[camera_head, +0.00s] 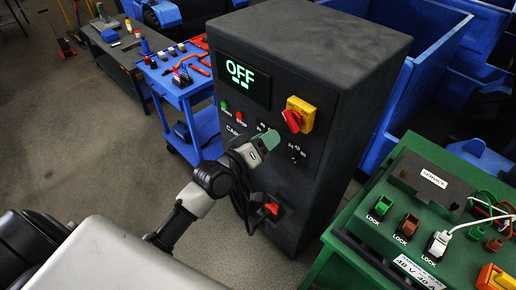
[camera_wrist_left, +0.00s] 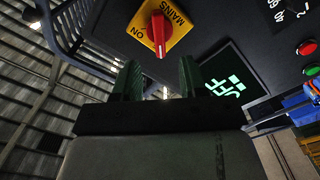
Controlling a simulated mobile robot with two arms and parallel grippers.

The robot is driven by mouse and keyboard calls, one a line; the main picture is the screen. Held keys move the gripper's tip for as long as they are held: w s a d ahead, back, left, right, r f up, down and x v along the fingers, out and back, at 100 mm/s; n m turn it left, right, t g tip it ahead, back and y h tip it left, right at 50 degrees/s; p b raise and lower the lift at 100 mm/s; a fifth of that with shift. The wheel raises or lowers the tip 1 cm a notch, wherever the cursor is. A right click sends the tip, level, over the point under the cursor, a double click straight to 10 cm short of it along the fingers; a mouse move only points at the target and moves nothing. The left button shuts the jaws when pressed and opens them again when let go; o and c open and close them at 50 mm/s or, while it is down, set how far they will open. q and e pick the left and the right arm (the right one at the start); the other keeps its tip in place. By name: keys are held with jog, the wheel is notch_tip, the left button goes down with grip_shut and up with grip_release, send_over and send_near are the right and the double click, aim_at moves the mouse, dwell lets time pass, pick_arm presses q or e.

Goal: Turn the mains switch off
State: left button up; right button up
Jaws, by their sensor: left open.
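The mains switch (camera_head: 292,121) is a red knob on a yellow plate, high on the front of a dark cabinet. In the left wrist view the red knob (camera_wrist_left: 159,31) sits on the plate, with "MAINS" and "ON" lettering readable. My left gripper (camera_head: 268,142) is in front of the cabinet, below and left of the switch in the head view. In the left wrist view its two green fingers (camera_wrist_left: 160,80) stand apart with nothing between them, and the knob is beyond their tips, apart from them. The cabinet display (camera_head: 241,76) reads "OFF". My right gripper is not in view.
A red-handled socket or plug (camera_head: 271,209) is low on the cabinet front. A green bench (camera_head: 350,262) with lock switches and cables stands at the right. A blue cart (camera_head: 205,127) with tools stands at the left. Blue bins (camera_head: 424,75) are behind the cabinet.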

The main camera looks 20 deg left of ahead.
pick_arm(q)
jog(key=shift+b+v, duration=0.3)
jog(key=shift+v, duration=1.3)
jog(key=s+a+f+m+g+y+b, duration=0.1)
jog(key=s+f+g+y, duration=0.1)
jog(key=f, duration=1)
jog(key=s+a+f+g+y+b, duration=0.1)
jog(key=s+f+g, duration=0.2)
jog(key=f, duration=1)
jog(key=s+a+f+m+g+y+b, duration=0.1)
jog(key=s+a+f+g+y, duration=0.1)
jog(key=f, duration=1)
jog(key=s+f+m+g+b, duration=0.1)
jog(key=s+f+m+g, duration=0.1)
jog(key=s+f, duration=0.6)
jog(key=s+d+f+m+g+b, duration=0.1)
jog(key=s+f+g, duration=0.3)
jog(key=s+f, duration=0.4)
jog(key=s+f+m+g+y+b, duration=0.1)
jog(key=s+f, duration=0.7)
jog(key=s, duration=0.9)
jog(key=shift+s+d+m+g, duration=0.25)
jog(key=shift+m+g, duration=0.65)
jog(key=shift+g, duration=0.1)
